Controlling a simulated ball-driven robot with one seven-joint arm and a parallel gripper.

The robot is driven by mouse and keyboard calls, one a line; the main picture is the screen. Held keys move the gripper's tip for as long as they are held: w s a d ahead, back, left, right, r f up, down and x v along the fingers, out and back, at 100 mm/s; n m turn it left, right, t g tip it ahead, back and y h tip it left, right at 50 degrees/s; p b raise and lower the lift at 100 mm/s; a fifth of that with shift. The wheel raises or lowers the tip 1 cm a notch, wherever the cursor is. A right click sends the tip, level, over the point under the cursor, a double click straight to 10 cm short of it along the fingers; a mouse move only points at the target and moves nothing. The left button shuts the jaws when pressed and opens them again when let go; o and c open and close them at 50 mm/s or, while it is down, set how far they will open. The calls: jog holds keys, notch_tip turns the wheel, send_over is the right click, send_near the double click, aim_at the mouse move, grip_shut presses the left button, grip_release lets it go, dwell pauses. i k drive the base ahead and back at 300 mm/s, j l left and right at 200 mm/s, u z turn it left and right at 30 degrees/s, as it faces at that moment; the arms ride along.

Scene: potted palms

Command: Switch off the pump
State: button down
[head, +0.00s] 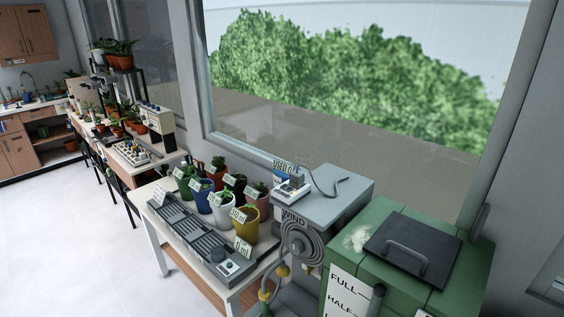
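No part in view is clearly marked as the pump. A grey box (335,205) stands below the window with a coiled grey hose (303,240) on its front and a label reading "WIND". A small white device (291,191) with a dark cable sits on top of it. A long grey slatted unit (192,238) lies on the white table; a small pale panel (229,267) is at its near end. The state of any switch is too small to tell. My gripper is not in view.
Several coloured pots (221,207) with plants and number cards stand behind the slatted unit. A green bin (345,262) with a dark handled lid (411,249) fills the lower right. Yellow-jointed piping (266,294) runs below the hose. White floor (60,235) at left is clear.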

aim_at(284, 187)
jog(key=i+j+z, duration=0.15)
jog(key=i+j, duration=0.45)
jog(key=i, duration=0.25)
jog(key=i+j+z, duration=0.1)
jog(key=i+j, duration=0.65)
